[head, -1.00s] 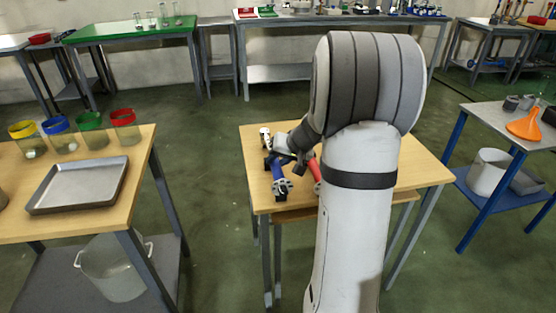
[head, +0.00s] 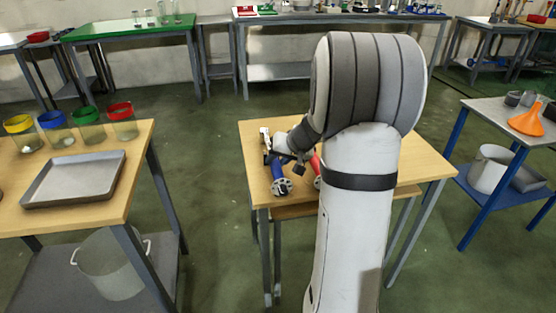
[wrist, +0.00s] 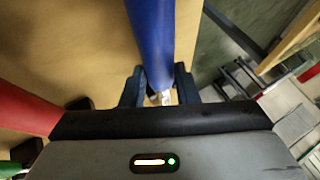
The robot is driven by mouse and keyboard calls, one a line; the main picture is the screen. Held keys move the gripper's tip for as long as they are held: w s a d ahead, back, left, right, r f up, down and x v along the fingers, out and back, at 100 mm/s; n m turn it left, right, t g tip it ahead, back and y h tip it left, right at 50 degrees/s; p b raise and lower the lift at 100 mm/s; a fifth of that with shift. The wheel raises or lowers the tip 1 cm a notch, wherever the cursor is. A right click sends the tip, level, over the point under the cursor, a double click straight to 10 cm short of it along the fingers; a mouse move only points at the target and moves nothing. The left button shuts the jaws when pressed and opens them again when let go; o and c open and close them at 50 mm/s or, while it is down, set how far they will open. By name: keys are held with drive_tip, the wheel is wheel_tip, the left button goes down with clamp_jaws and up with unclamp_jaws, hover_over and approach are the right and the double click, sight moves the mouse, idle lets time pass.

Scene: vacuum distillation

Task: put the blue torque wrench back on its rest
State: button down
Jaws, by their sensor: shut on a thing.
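The blue torque wrench (head: 278,171) is at the left part of the wooden table (head: 408,158); its round end points toward the table's near edge. In the wrist view its blue handle (wrist: 153,38) runs down between the fingers of my gripper (wrist: 158,90), which is shut on it. In the head view my gripper (head: 290,155) is partly hidden by my own arm. A red-handled tool (head: 316,163) is just right of the blue wrench; a red handle (wrist: 25,108) shows at the left of the wrist view. I cannot make out the rest or whether the wrench touches it.
A green piece (wrist: 28,150) shows at the wrist view's lower left. A side table on the left holds a metal tray (head: 75,180) and several colour-rimmed jars (head: 55,128). A table on the right holds an orange funnel (head: 526,120). The wooden table's right part is clear.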

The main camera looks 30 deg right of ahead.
drive_tip(key=c, duration=1)
unclamp_jaws()
drive_tip(key=shift+c, duration=0.2)
drive_tip(key=shift+f, duration=0.15)
drive_tip(key=shift+s, duration=0.1)
drive_tip(key=p+v, duration=0.1)
drive_tip(key=v, duration=0.7)
drive_tip(key=s+a+r+n+g+p, duration=0.25)
drive_tip(key=s+a+r+p, duration=0.5)
drive_tip(key=a, duration=0.45)
drive_tip(key=s+a+r+n+g+h+p, duration=0.1)
drive_tip(key=s+a+r+p, duration=0.2)
drive_tip(key=s, duration=0.4)
drive_tip(key=s+a+r+g+h+p, duration=0.1)
drive_tip(key=s+a+r+h+p, duration=0.1)
drive_tip(key=s, duration=0.5)
wheel_tip(320, 180, up, 3)
drive_tip(key=a+p, duration=0.1)
drive_tip(key=p, duration=0.1)
drive_tip(key=shift+a+f+n+p, duration=0.25)
drive_tip(key=shift+n+p, duration=0.1)
drive_tip(key=shift+p, duration=0.05)
